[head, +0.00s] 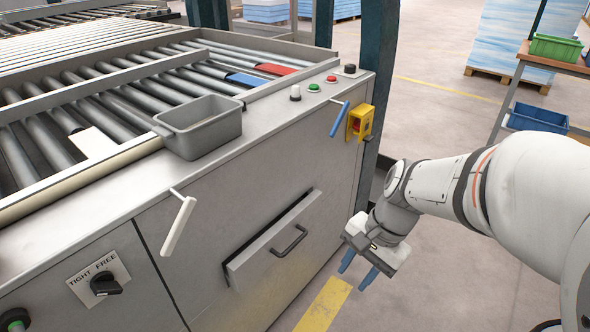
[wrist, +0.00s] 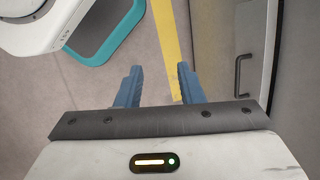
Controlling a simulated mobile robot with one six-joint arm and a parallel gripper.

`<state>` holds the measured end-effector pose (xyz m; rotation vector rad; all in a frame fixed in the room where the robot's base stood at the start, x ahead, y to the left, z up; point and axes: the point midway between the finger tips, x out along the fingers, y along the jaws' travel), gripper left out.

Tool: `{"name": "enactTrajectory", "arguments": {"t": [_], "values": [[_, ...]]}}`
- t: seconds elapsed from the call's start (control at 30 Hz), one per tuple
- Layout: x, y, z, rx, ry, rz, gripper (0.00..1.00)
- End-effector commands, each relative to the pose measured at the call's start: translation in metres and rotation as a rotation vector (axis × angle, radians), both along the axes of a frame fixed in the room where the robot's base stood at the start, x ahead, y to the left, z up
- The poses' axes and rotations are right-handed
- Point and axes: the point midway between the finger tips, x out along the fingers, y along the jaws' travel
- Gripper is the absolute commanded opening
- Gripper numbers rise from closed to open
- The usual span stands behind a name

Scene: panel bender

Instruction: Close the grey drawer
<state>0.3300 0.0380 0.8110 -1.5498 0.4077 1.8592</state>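The grey drawer (head: 258,252) is in the front of the grey machine cabinet, low in the head view. Its front stands out a little from the cabinet face, so it is partly open. It has a dark bar handle (head: 288,241), which also shows at the right of the wrist view (wrist: 238,76). My gripper (head: 357,271) is to the right of the drawer, apart from it, with its blue fingers pointing down. In the wrist view the fingers (wrist: 160,72) are apart with nothing between them, above the floor. The inside of the drawer is barely visible.
A grey bin (head: 205,128) stands on the cabinet top beside the rollers. A white lever (head: 178,225), a blue lever (head: 340,118) and a yellow switch box (head: 361,122) stick out from the cabinet. A yellow floor stripe (head: 325,305) runs below. The floor in front is clear.

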Motion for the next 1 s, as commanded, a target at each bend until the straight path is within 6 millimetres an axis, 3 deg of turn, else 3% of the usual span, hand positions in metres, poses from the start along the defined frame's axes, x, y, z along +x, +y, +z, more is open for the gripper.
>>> {"name": "enactTrajectory", "arguments": {"t": [0.03, 0.17, 0.3, 0.5, 0.73, 0.87, 1.0], "values": [[0.010, 0.010, -0.027, 0.065, 0.104, -0.158, 0.34], [0.040, 0.037, -0.060, 0.227, 0.397, -0.592, 0.34], [0.083, 0.057, -0.097, 0.372, 0.760, -1.031, 0.34], [0.152, 0.063, -0.150, 0.533, 1.323, -1.540, 0.34], [0.204, 0.051, -0.191, 0.628, 1.777, -1.818, 0.34], [0.215, 0.050, -0.198, 0.645, 1.874, -1.860, 0.34], [0.220, 0.064, -0.203, 0.645, 1.889, -1.867, 0.34]]}}
